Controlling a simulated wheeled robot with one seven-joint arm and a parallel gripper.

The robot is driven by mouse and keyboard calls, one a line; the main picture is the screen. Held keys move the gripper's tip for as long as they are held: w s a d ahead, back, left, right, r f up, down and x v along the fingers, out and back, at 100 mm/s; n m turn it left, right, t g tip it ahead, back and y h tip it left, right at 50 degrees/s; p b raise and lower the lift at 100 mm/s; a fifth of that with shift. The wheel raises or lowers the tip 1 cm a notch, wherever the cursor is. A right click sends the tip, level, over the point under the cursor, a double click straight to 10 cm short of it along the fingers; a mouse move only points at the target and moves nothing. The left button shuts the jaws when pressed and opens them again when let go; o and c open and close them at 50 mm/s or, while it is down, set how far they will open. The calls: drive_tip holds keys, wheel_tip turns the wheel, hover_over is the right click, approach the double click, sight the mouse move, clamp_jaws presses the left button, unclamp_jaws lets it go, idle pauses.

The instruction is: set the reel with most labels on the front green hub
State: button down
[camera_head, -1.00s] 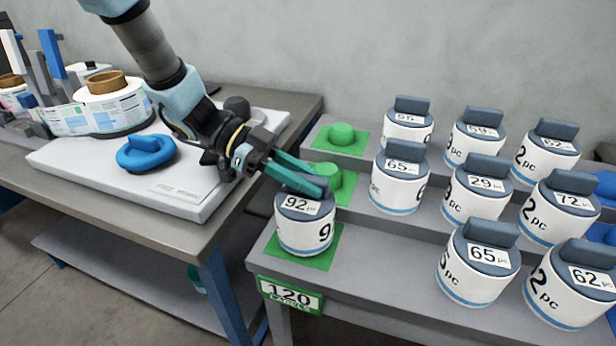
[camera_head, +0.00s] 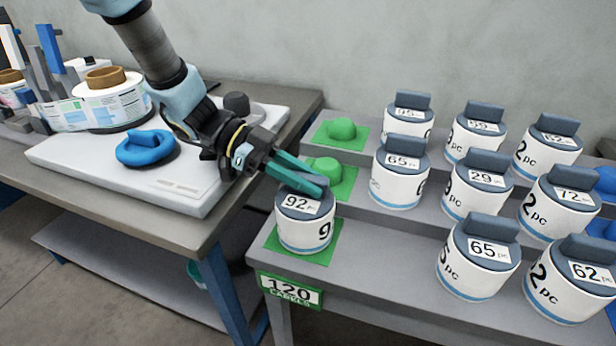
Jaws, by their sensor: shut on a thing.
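My gripper (camera_head: 300,180) is shut on the grey top grip of a white reel marked 92 (camera_head: 303,236). That reel is upright over the green square (camera_head: 322,252) at the left end of the front step. The front hub is hidden under it; I cannot tell whether the reel rests fully down. The middle green hub (camera_head: 325,170) and back green hub (camera_head: 341,129) are bare. A reel marked 95 (camera_head: 406,126) stands at the back, and reels marked 65 (camera_head: 398,186), 29 (camera_head: 474,199) and 72 (camera_head: 556,219) stand on the middle step.
More reels, marked 65 (camera_head: 475,272) and 62 (camera_head: 570,291), stand on the front step at right. A sign reading 120 (camera_head: 290,291) hangs on the front edge. At left, a table (camera_head: 190,238) holds a white machine base (camera_head: 110,180) with a blue ring (camera_head: 146,149).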

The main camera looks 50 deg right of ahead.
drive_tip(key=shift+f, duration=0.15)
drive_tip(key=c, duration=1)
unclamp_jaws()
